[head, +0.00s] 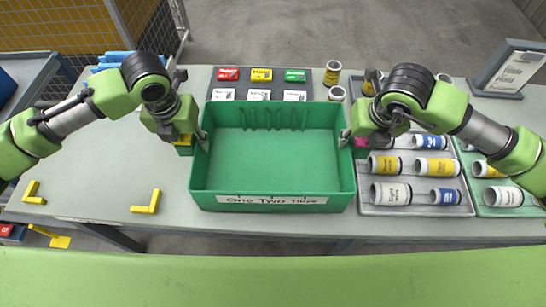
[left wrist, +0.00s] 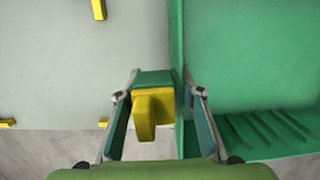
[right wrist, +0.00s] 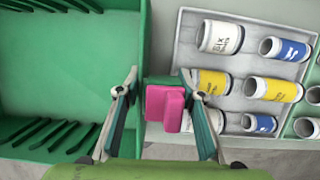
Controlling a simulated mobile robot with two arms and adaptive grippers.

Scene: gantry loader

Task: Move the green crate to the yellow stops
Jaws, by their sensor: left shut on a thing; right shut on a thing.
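The green crate (head: 264,165) stands empty on the table, right of the yellow stops, with a "One Two Three" label on its front wall. Two L-shaped yellow stops, a left one (head: 33,193) and a right one (head: 147,203), lie on the table at the left. My left gripper (head: 193,141) is at the crate's left side, shut on its yellow handle (left wrist: 145,112). My right gripper (head: 352,138) is at the right side, shut on its pink handle (right wrist: 165,106). Contact at the handles is partly hidden by the fingers.
A grey tray (head: 415,210) with several labelled cans stands close to the crate's right, with a green tray (head: 508,209) beyond. Coloured cards (head: 261,75) and a loose can (head: 332,72) lie behind the crate. The table between the stops and crate is clear.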

